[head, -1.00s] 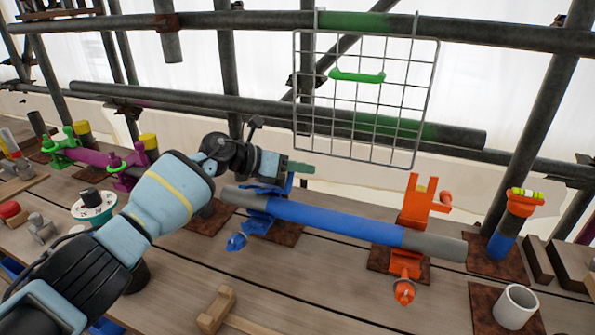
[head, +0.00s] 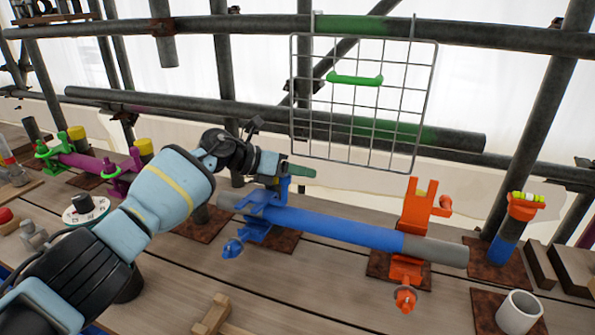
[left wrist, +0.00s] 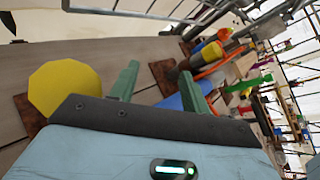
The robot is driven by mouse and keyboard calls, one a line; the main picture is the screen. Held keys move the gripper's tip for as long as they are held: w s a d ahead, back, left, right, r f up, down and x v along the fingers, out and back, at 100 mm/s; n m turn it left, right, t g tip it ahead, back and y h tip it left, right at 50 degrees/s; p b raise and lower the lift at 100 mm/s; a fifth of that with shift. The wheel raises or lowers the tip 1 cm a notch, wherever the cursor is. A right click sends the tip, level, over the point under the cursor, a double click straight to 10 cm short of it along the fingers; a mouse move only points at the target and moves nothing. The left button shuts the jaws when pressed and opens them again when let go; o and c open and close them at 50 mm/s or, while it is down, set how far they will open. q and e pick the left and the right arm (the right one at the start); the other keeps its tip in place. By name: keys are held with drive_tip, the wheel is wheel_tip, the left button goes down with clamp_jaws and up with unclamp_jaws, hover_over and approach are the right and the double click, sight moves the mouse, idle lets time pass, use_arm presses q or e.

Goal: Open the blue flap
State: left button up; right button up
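A blue clamp (head: 256,229) sits on a rusty plate and cradles the left end of a blue and grey pipe (head: 345,229). Its blue flap (head: 283,190) stands upright behind the pipe, beside my left gripper's fingers. My left gripper (head: 301,171) is above the clamp, its green fingers pointing right. In the left wrist view its two fingers (left wrist: 158,84) are apart with nothing held between them. The blue pipe (left wrist: 184,100) shows just beyond them. Whether the fingers touch the flap I cannot tell. My right gripper is not in view.
An orange clamp (head: 409,238) holds the pipe's right end, its flap upright. A wire mesh panel (head: 362,130) with a green handle hangs behind, close to the gripper. A white cup (head: 519,312) stands at front right. A purple pipe (head: 85,162) lies at the left.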

use_arm(q)
drive_tip(key=shift+p+v, duration=0.45)
drive_tip(key=shift+v, duration=3.45)
